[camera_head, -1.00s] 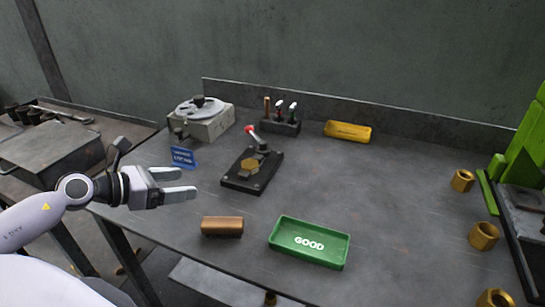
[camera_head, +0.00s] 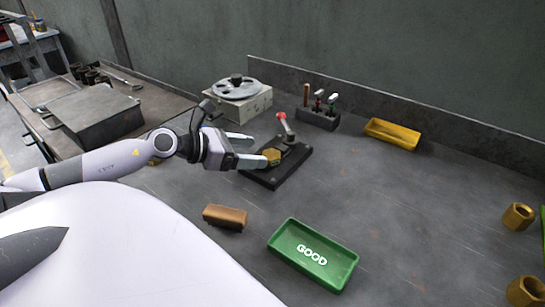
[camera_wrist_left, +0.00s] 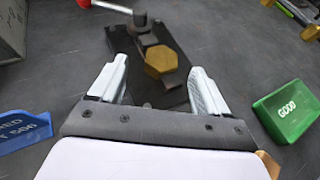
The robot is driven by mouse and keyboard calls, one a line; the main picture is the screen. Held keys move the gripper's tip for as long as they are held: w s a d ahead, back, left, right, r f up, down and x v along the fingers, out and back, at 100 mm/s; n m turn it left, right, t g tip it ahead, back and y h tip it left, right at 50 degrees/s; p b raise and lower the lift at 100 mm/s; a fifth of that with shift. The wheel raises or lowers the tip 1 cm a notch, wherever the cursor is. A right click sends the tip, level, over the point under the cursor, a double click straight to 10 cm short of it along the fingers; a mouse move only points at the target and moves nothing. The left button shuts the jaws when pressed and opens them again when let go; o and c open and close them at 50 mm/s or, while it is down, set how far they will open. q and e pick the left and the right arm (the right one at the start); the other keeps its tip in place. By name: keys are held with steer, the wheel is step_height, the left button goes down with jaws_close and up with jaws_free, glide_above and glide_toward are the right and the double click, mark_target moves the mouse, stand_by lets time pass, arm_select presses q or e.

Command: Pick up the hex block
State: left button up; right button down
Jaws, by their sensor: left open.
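The hex block (camera_head: 272,156) is a brassy yellow hexagonal piece on a black fixture plate (camera_head: 274,178) that has a red-knobbed lever (camera_head: 283,121). My left gripper (camera_head: 254,149) is at the left edge of the fixture, its fingers pointing at the block. In the left wrist view the block (camera_wrist_left: 160,62) lies just ahead of the gap between the open fingers (camera_wrist_left: 160,75), near the middle. The gripper is empty. I cannot tell whether a fingertip touches the block. My right gripper is not in view.
A green GOOD tray (camera_head: 330,274) and a brown block (camera_head: 225,217) lie in front. A yellow tray (camera_head: 392,134), a tool holder (camera_head: 318,118) and a round-topped device (camera_head: 238,96) stand behind. Brass nuts (camera_head: 518,216) sit at right. The table between is clear.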

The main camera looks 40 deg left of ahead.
mark_target(268, 154)
arm_select(q)
steer(key=shift+f+b+x, duration=0.1)
steer(key=shift+b+x, duration=0.05)
steer(key=shift+x, duration=1.1)
steer(key=shift+f+b+x, duration=0.15)
steer(key=shift+x, duration=1.1)
steer(key=shift+s+d, duration=0.1)
steer(key=shift+d, duration=0.05)
steer(key=c, duration=1.3)
